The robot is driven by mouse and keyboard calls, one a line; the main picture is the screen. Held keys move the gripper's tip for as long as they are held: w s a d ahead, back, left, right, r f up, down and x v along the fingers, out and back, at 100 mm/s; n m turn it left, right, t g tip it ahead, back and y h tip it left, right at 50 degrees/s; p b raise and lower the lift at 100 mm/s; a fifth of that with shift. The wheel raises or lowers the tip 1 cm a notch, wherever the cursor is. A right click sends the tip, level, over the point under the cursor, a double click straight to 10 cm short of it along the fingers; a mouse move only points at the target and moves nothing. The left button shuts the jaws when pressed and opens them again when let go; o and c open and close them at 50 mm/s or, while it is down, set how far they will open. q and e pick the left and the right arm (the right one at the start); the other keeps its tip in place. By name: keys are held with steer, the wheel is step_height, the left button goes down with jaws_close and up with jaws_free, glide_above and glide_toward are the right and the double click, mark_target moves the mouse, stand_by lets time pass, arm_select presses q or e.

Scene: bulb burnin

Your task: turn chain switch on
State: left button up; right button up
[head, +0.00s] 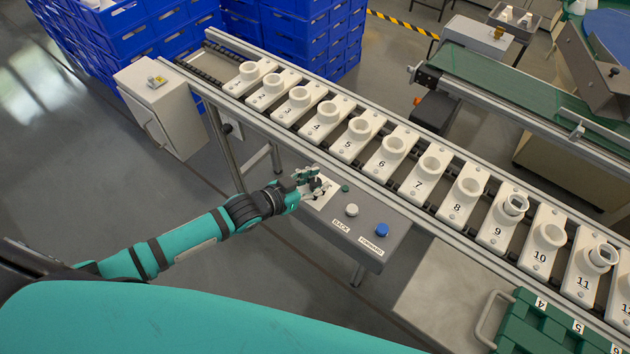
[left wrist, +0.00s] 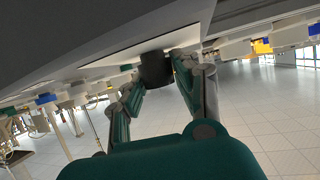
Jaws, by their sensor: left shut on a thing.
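The control panel (head: 342,228) is a grey box at the front side of the chain conveyor. A white plate (head: 321,200) sits at its left end. My left gripper (head: 312,183) is at this plate, its fingers covering most of what is there. In the left wrist view, my left gripper (left wrist: 160,84) is shut around a dark round switch knob (left wrist: 156,69) that projects from the white plate. The knob's pointer and markings are hidden, so I cannot tell its setting. My right gripper is out of view.
A white button (head: 351,210) labelled BACK and a blue button (head: 382,230) labelled FORWARD are right of the plate, with a small green part (head: 345,188) nearby. Numbered sockets stand along the conveyor (head: 260,118). A green case (head: 545,325) is at lower right.

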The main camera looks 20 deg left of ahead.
arm_select(q)
jaws_close()
